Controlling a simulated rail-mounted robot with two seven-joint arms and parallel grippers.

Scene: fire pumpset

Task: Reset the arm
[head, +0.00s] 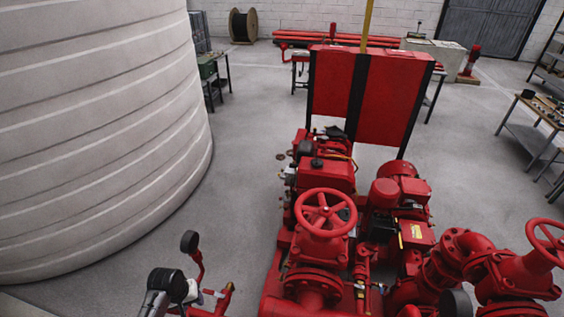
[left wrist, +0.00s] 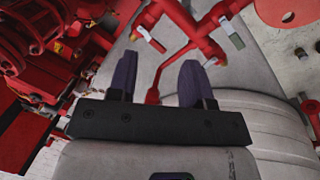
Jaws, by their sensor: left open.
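My left gripper (left wrist: 159,82) shows in the left wrist view with two dark purple fingers apart and nothing between them. In the head view, part of my left arm with the gripper (head: 188,291) is at the bottom left, beside a thin red pipe (head: 197,268) that carries a round dark gauge (head: 190,241). In the left wrist view, red branching pipes (left wrist: 190,45) lie beyond the fingers; I cannot tell whether they touch. My right gripper is not in view.
The red pumpset (head: 310,250) with its handwheel (head: 326,212) stands right of my left arm. A large ribbed pale tank (head: 95,130) fills the left side. Two red panels (head: 390,90) rise behind the pumps. Grey floor (head: 235,170) between tank and pumpset is clear.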

